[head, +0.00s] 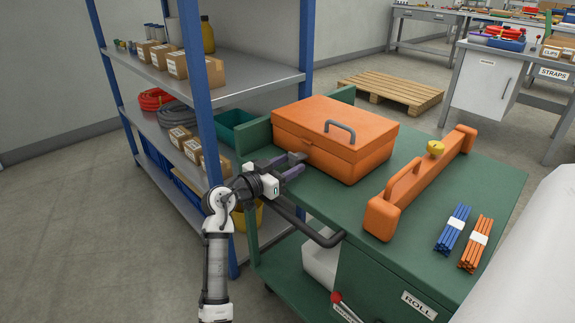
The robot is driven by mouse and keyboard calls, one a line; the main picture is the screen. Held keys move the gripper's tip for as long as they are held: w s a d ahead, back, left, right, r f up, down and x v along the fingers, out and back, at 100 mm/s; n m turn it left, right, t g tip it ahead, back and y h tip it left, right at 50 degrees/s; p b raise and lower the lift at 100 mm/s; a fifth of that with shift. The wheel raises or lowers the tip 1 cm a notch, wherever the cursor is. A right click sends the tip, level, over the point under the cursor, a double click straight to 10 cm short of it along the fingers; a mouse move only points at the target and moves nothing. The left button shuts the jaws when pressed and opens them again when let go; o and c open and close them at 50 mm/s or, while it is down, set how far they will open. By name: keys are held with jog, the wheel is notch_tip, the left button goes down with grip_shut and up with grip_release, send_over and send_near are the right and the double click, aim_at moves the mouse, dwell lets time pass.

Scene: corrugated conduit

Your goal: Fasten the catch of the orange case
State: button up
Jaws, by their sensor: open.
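The orange case (315,160) sits on the green cart top, with a dark grey handle (340,130) on its lid. The lid looks down on the body. I cannot make out the catch; it may be hidden on a side turned from view or behind my gripper. My gripper (298,166) is at the case's left front corner, its two fingers apart and pointing toward the case. I see nothing held between them. Whether a fingertip touches the case I cannot tell.
Blue rods (453,228) and orange rods (475,243) lie farther right. The cart's push bar (305,228) is below my gripper.

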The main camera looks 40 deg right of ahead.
aim_at(292, 155)
jog(key=shift+d, duration=0.1)
